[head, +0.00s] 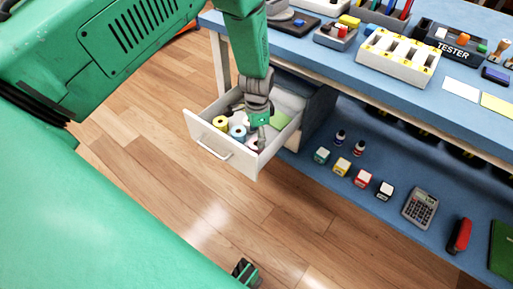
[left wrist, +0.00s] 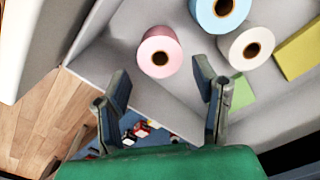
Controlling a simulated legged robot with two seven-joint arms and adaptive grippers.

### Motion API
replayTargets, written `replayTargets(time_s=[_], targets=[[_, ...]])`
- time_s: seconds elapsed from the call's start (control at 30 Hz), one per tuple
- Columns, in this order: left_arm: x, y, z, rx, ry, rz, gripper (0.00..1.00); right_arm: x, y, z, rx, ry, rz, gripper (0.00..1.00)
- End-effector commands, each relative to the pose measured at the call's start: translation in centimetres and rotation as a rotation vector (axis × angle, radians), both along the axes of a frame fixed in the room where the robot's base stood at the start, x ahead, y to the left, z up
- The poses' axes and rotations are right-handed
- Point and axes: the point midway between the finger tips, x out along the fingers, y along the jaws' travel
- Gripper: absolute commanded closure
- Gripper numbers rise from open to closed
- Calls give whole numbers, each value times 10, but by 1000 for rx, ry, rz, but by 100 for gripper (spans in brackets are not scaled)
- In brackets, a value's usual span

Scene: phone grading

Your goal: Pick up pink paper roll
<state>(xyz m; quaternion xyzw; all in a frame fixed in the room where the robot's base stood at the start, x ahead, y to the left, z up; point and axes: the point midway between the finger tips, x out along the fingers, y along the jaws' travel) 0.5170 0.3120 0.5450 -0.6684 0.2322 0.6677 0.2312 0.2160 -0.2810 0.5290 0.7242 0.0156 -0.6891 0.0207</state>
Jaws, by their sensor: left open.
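The pink paper roll (left wrist: 148,47) lies in the open drawer (head: 221,165), its round end with a dark core facing the wrist camera. In the head view it is hard to make out beneath my gripper. My left gripper (head: 257,122) reaches down over the drawer. In the left wrist view its two fingers (left wrist: 162,78) are spread with nothing between them, and the pink roll shows just beyond the fingertips. I cannot tell the exact gap to it.
A blue roll (left wrist: 205,14), a white roll (left wrist: 234,48) and a yellow block (left wrist: 299,50) lie beside it. Drawer walls surround the gripper closely. The blue workbench (head: 300,47) stands behind. Its lower shelf (head: 330,175) holds small boxes and a calculator (head: 420,207).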

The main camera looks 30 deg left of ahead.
Motion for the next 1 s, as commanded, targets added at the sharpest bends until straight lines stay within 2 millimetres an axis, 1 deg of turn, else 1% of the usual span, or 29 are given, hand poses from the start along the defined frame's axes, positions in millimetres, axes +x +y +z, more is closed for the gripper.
replayTargets(time_s=[0.3, 0.4, 0.57, 0.6, 0.67, 0.7, 0.73, 1.0], targets=[[-2, 3, -45, 2, 2, 0, 46, 0, 0, -21, 0, 0, 0, 60], [-1, 3, -51, 1, 0, -1, 46, 0, 0, -22, 0, 0, 0, 60], [-1, 3, -49, 1, -1, 0, 46, 0, 0, -21, 0, 0, 0, 60], [-1, 3, -49, 0, 0, 0, 49, 0, 0, -21, 0, 0, 0, 60], [-1, 3, -49, 0, 0, 0, 70, 0, 0, -21, 0, 0, 0, 60], [-1, 3, -49, 1, 1, 0, 84, 0, 0, -21, 0, 0, 0, 60], [-1, 3, -49, 1, 1, 0, 86, 0, 0, -21, 0, 0, 0, 60], [-1, 3, -49, 1, 1, 0, 86, 0, 0, -21, 0, 0, 0, 60]])
